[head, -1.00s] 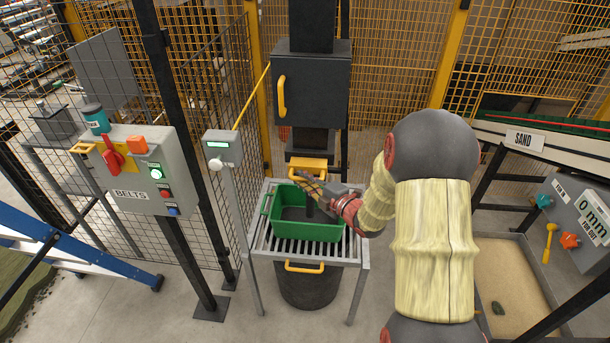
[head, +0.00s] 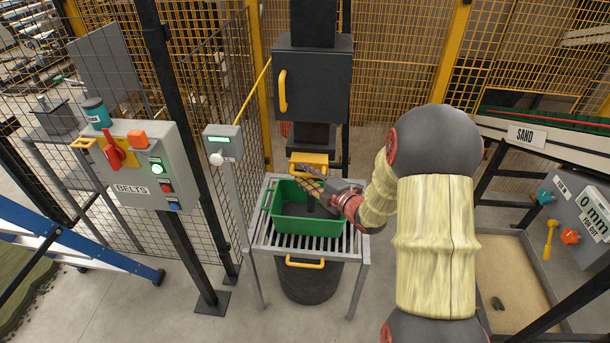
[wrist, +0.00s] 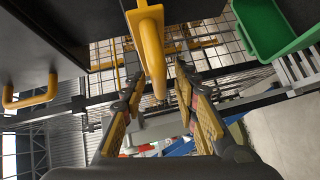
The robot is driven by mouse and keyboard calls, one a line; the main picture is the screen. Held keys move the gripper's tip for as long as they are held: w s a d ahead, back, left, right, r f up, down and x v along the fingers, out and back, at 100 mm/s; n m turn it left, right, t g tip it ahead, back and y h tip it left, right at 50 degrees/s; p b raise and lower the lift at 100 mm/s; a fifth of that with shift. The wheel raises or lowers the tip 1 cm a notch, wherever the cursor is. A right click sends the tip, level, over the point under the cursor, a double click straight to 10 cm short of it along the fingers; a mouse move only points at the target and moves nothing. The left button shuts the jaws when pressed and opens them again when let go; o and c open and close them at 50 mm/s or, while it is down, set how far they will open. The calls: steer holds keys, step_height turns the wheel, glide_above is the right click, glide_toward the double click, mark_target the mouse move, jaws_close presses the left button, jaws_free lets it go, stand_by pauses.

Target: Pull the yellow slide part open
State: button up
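The yellow slide part (head: 308,158) sits at the bottom of the dark column, just behind the green bin. In the wrist view its thick yellow handle (wrist: 151,45) comes down from the top between my two fingers. My gripper (head: 305,176) is at the front of the slide part, above the back of the green bin. In the wrist view my gripper (wrist: 158,82) is open, with one yellow-padded finger on each side of the handle and gaps visible. My gripper hides part of the slide in the head view.
The green bin (head: 305,240) stands on a grey slatted stand (head: 262,232) above a dark bucket (head: 308,285). A dark box with a yellow handle (head: 282,92) is above. A grey post with a display (head: 222,143) stands left; the BELTS panel (head: 150,170) is further left.

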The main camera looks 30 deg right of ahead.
steer(key=v, duration=1.2)
steer(key=shift+a, duration=0.1)
